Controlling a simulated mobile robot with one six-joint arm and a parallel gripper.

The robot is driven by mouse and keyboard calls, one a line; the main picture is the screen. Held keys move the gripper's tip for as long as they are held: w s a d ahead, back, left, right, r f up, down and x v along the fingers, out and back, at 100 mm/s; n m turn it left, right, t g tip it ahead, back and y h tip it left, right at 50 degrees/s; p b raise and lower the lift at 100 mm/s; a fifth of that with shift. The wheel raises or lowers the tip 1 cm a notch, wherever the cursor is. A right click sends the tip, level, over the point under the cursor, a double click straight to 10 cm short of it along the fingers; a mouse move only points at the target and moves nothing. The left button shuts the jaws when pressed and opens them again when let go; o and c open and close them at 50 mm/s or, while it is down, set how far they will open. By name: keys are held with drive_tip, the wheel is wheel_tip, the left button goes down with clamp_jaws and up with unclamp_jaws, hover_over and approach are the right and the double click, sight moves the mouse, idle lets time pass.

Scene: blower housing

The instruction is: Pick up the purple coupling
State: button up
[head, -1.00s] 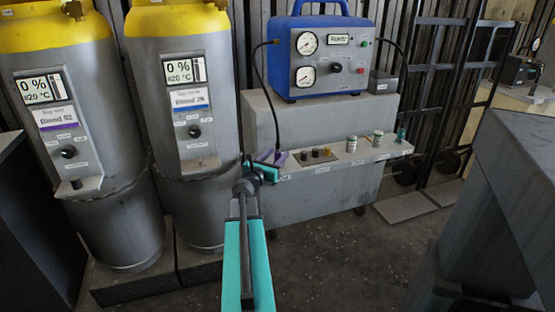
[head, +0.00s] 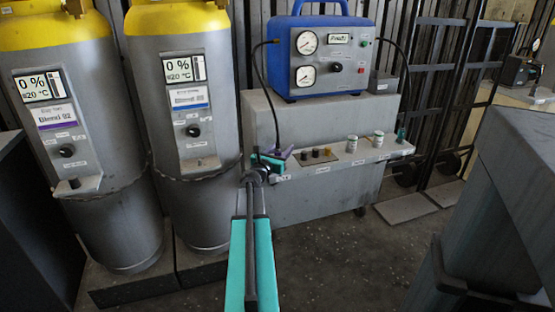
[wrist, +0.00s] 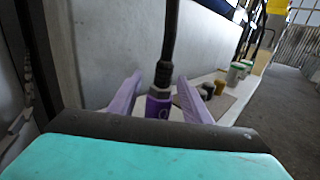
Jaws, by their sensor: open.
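The purple coupling (wrist: 158,106) hangs at the end of a black hose in the wrist view. It stands upright between the two lilac fingers of my gripper (wrist: 157,98), with gaps visible on both sides. The fingers are open. The lower end of the coupling is hidden behind my wrist's dark edge. In the head view my gripper (head: 275,156) is at the left end of the shelf on the grey cabinet. The coupling itself is too small and covered to make out there.
A blue gauge box (head: 320,55) stands on the grey cabinet (head: 325,205), with the black hose (head: 256,95) running down from its left side. Small dark fittings (head: 316,153) and pale jars (head: 352,144) stand along the shelf. Two yellow-topped tanks (head: 185,120) stand at left.

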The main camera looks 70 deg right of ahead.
clamp_jaws()
idle(0.3)
drive_tip(key=shift+r, duration=0.15)
drive_tip(key=shift+r+p, duration=0.85)
drive_tip(key=shift+r, duration=0.65)
drive_tip(key=shift+a+r, duration=0.2)
drive_tip(key=shift+r, duration=0.1)
drive_tip(key=s+a+r+p, duration=0.1)
drive_tip(key=a+p, duration=0.9)
drive_tip(key=a, duration=0.3)
drive_tip(key=shift+r, duration=0.15)
drive_tip(key=shift+s+a+p, duration=0.1)
drive_tip(key=shift+a+p, duration=0.25)
drive_tip(key=shift+p, duration=0.7)
